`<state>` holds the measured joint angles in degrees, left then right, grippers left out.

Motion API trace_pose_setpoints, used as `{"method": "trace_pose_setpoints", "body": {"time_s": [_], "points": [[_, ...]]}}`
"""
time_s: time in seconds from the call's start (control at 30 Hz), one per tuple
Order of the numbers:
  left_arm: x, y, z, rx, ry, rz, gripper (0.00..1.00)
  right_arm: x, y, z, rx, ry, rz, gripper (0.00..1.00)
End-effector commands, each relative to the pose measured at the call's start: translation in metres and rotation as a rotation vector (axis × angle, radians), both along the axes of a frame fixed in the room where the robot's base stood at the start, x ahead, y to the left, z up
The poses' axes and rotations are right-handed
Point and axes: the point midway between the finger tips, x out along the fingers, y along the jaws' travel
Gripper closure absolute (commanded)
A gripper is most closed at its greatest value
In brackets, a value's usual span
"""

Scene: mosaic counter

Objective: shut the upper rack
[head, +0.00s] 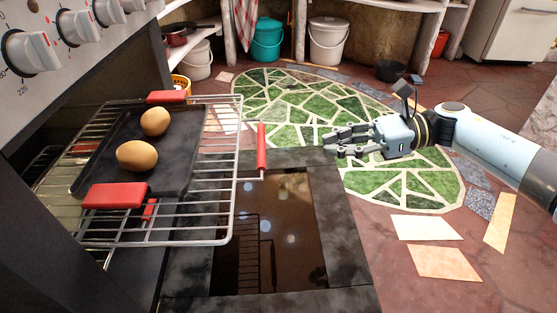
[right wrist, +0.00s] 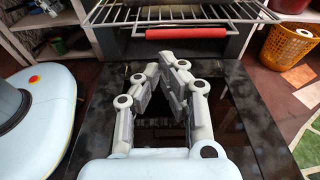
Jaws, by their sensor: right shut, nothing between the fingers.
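The upper rack (head: 232,192) is a silver wire rack pulled out of the oven over its lowered door. It also shows at the top of the right wrist view (right wrist: 221,12). A red handle bar (head: 262,150) sits at its front edge; the same bar shows in the right wrist view (right wrist: 186,33). A black tray (head: 182,160) with red grips lies on the rack. My right gripper (head: 334,143) is shut and empty, to the right of the handle in the head view and apart from it. My left gripper is not in view.
Two brown, rounded food pieces (head: 137,156) lie on the tray. The dark oven door (head: 340,235) with its glass lies open below. Oven knobs (head: 30,52) are at upper left. Buckets (head: 328,40) stand at the back. The green mosaic floor (head: 400,185) is clear.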

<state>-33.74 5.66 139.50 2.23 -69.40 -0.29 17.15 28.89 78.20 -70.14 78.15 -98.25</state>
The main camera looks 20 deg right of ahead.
Motion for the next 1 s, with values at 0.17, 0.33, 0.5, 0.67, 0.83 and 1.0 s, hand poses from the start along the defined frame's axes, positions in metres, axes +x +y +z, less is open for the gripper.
{"method": "trace_pose_setpoints", "body": {"time_s": [0.17, 0.33, 0.5, 0.67, 0.83, 1.0], "points": [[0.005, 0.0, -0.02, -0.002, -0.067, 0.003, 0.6, 0.011, 0.039, -0.01, 0.005, 0.0, 0.0, 1.0], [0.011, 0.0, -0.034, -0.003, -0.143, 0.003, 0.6, 0.02, 0.07, -0.017, 0.005, 0.002, -0.001, 1.0], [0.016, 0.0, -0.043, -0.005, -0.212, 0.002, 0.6, 0.026, 0.091, -0.022, 0.003, 0.003, -0.002, 1.0], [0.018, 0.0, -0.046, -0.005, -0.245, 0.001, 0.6, 0.028, 0.1, -0.022, 0.001, 0.003, -0.002, 1.0], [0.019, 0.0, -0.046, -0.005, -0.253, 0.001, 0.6, 0.029, 0.101, -0.022, 0.0, 0.002, -0.002, 1.0], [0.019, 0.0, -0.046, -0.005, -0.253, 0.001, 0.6, 0.029, 0.101, -0.022, 0.0, 0.002, -0.001, 1.0]]}}
